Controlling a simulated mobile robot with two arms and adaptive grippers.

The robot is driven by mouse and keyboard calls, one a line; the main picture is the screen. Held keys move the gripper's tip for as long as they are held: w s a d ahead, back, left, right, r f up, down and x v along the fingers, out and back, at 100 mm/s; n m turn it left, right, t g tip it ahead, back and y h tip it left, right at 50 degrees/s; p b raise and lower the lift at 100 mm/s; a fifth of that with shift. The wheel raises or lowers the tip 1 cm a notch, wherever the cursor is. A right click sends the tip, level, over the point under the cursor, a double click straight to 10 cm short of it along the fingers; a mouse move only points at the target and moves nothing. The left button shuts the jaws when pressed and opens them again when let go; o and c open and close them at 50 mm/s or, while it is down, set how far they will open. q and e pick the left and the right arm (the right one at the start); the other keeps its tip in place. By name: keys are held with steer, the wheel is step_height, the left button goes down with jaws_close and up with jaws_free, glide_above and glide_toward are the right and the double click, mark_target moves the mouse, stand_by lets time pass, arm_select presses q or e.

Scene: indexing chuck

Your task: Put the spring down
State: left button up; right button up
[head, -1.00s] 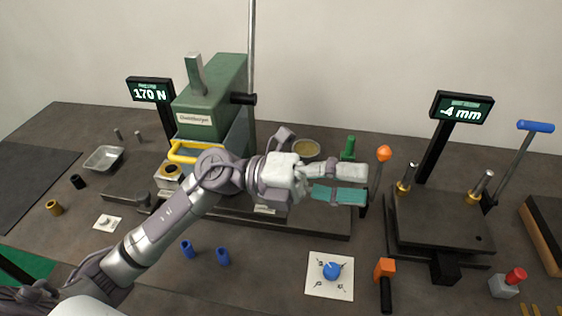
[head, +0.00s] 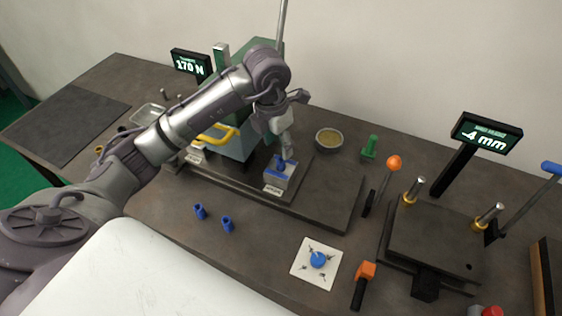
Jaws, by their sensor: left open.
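My left gripper (head: 286,152) points down at a small grey block with a blue top (head: 278,176) on the dark base plate of the green press. The gripper is open, seen partly edge-on, with its tips at or just above the blue top; I cannot tell if they touch it. A small blue piece (head: 283,163) shows at the tips; I cannot tell if it belongs to the block. I cannot make out a spring for certain; the gripper and arm hide part of this area. My right gripper is not in view.
Two blue sleeves (head: 227,224) stand on the table in front of the press. A white card (head: 302,271) with a blue knob lies to their right. A round bowl (head: 329,139) and a green peg (head: 370,147) stand behind. A plate fixture (head: 437,240) stands at right.

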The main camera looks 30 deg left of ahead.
mark_target(281, 159)
arm_select(q)
steer(key=shift+w+d+f, duration=0.1)
steer(key=shift+d+f, duration=0.05)
steer(key=shift+f, duration=0.7)
steer(key=shift+f+p, duration=0.2)
steer(key=shift+p, duration=0.1)
steer(key=f, duration=0.1)
steer(key=f+p, duration=0.1)
steer(key=f, duration=0.1)
steer(key=f+p, duration=0.1)
steer(key=shift+w+f, duration=0.2)
steer(key=shift+w, duration=0.15)
steer(key=shift+f, duration=0.3)
steer(key=shift+w, duration=0.1)
jaws_close()
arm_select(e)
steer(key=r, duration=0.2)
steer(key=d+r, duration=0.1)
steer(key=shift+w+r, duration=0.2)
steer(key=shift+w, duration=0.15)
